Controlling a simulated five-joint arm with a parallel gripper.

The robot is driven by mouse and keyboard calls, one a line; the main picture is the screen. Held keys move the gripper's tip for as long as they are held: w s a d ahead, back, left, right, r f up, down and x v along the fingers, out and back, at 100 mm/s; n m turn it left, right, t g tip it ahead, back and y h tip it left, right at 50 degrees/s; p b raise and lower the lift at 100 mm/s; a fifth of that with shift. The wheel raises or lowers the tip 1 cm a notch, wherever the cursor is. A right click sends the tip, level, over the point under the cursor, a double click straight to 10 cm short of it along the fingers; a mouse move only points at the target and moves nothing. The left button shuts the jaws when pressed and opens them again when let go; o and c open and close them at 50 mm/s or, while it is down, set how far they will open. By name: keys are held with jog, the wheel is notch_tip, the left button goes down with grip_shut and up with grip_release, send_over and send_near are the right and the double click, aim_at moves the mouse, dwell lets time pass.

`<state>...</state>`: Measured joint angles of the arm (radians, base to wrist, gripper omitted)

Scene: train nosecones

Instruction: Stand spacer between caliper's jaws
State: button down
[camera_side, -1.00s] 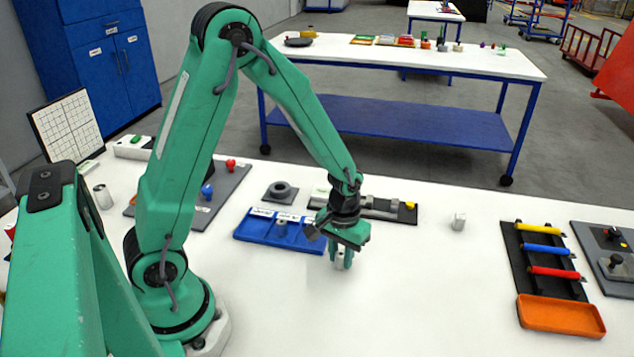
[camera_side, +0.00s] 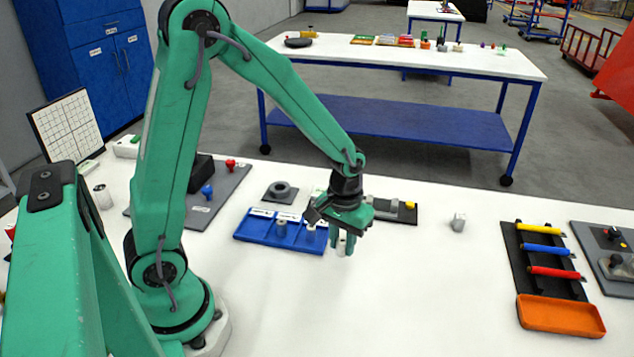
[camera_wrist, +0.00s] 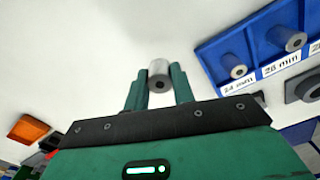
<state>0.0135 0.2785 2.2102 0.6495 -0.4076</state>
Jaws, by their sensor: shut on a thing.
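My gripper (camera_side: 344,245) is shut on a small grey cylindrical spacer (camera_wrist: 159,72), whose round end with a dark central hole shows between the fingertips in the wrist view. In the side view the spacer (camera_side: 341,246) is mostly hidden by the fingers, which point down above the white table, just right of the blue tray. What looks like the caliper (camera_side: 382,203) lies behind my gripper, a grey bar device on a dark plate with a yellow knob at its right end. My wrist hides its left part, so I cannot see the jaws clearly.
The blue tray (camera_side: 247,233) has labelled compartments with grey spacers (camera_wrist: 286,37). A grey ring on a plate (camera_side: 281,191) stands behind it. A small grey block (camera_side: 458,222) stands at right. A rack with coloured rollers and an orange tray (camera_side: 560,316) lies further right. The front table is clear.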

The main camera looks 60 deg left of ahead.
jog(key=s+d+r, duration=0.6)
jog(key=d, duration=0.3)
jog(key=shift+d+r, duration=0.25)
jog(key=shift+w, duration=0.2)
jog(key=w+a+n, duration=0.5)
jog(key=w+n, duration=0.4)
jog(key=w, duration=0.2)
jog(key=w+a+r+n, duration=0.1)
jog(key=w+a+n, duration=0.4)
jog(key=w+n, duration=0.4)
jog(key=w, duration=0.2)
jog(key=shift+w+r, duration=0.15)
jog(key=shift+w, duration=0.2)
jog(key=shift+a, duration=0.1)
jog(key=w+a+f, duration=0.1)
jog(key=a+f, duration=0.1)
jog(key=a, duration=0.1)
jog(key=w+a+f, duration=0.1)
jog(key=a+f, duration=0.1)
jog(key=a, duration=0.2)
jog(key=w+a+f, duration=0.2)
jog(key=a+f, duration=0.1)
jog(key=shift+a, duration=0.4)
jog(key=shift+f, duration=2)
